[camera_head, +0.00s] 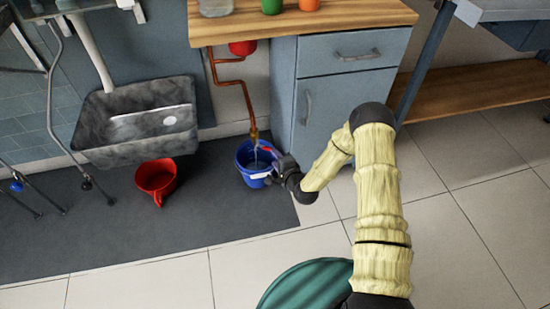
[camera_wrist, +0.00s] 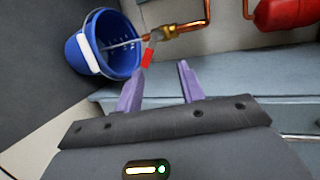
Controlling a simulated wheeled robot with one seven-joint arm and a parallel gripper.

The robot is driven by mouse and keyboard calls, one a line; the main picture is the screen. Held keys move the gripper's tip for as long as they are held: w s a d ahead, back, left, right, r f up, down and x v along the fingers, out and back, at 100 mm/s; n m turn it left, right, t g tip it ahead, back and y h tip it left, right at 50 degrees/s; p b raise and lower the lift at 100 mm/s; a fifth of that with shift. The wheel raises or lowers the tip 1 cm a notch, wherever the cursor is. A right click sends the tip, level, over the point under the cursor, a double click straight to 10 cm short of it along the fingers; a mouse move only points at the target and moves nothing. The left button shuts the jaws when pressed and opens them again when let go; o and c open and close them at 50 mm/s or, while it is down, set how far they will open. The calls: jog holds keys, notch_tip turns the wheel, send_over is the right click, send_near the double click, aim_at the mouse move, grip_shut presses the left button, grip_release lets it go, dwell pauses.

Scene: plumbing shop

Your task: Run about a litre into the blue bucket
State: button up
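The blue bucket (camera_head: 243,168) stands on the dark mat below a copper pipe tap (camera_head: 254,133). It also shows in the wrist view (camera_wrist: 77,52), with a white patch on its side. A thin pale stream runs from the tap's mouth (camera_wrist: 152,38) into the bucket; the water level is hard to read. The tap's red lever (camera_wrist: 148,58) hangs just beyond my fingertips. My gripper (camera_wrist: 157,84) is open, its two purple fingers apart with nothing between them. In the head view my gripper (camera_head: 273,165) is at the bucket's right side, partly covering its rim.
A red jug (camera_head: 156,180) stands on the mat (camera_head: 120,225) to the left, below a grey stone sink (camera_head: 110,150). A red vessel (camera_wrist: 285,22) hangs on the pipe. Tiled floor in front is clear.

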jog(key=s+d+r+n+g+h+p, duration=0.2)
jog(key=s+d+r+n+g+h, duration=0.25)
jog(key=r, duration=0.55)
jog(key=s+d+r+n+g+h+p, duration=0.15)
jog(key=s+d+r+n, duration=0.25)
jog(key=d+r+n, duration=0.45)
jog(key=s+d+r+g+p, duration=0.1)
jog(key=s+d+r+g, duration=0.1)
jog(key=s+r, duration=0.4)
jog(key=s+d+r+g+h+p, duration=0.1)
jog(key=s+d+r, duration=0.1)
jog(key=s+r, duration=0.5)
jog(key=s, duration=0.4)
jog(key=shift+s+d+r+g, duration=0.25)
jog(key=shift+d+r+g, duration=0.05)
jog(key=shift+g, duration=0.1)
